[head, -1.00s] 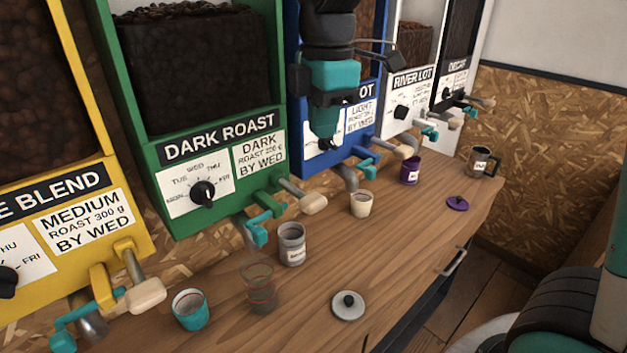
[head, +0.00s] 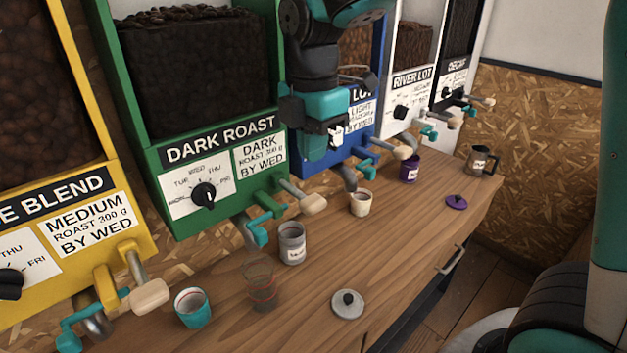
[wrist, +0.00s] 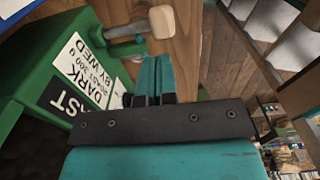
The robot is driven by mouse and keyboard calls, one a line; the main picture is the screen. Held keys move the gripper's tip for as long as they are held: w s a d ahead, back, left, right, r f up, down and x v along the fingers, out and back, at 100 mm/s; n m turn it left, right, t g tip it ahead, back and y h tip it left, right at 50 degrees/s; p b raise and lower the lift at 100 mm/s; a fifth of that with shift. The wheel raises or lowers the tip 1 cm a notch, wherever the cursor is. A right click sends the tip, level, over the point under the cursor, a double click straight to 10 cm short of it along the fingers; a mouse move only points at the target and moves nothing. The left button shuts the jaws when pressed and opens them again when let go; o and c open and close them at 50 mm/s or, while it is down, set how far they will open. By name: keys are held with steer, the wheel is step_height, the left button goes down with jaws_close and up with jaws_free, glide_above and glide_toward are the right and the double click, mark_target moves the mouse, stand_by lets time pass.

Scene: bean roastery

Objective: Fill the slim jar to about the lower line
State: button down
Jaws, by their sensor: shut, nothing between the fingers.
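A clear, slim glass jar (head: 261,285) with red line markings stands upright on the wooden counter, left of centre in the head view. It looks empty. Behind it, a grey labelled canister (head: 292,243) stands below the green DARK ROAST dispenser (head: 205,150). That dispenser has a round dial, a teal lever and a pale wooden handle (head: 313,204). My gripper (head: 336,142) is shut and empty, high in front of the blue dispenser (head: 352,118), well above and right of the jar. In the wrist view the closed teal fingers (wrist: 153,82) show beside the green dispenser. The jar is not visible there.
A teal cup (head: 192,308), a cream cup (head: 361,202), a purple cup (head: 409,169) and a dark mug (head: 482,161) stand on the counter. A grey lid (head: 348,304) and a purple lid (head: 456,202) lie near its front edge. Dispenser handles jut over the counter.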

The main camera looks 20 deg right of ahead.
mark_target(313, 198)
step_height(313, 198, down, 8)
steer(key=shift+r+p, duration=0.2)
steer(key=shift+p, duration=0.7)
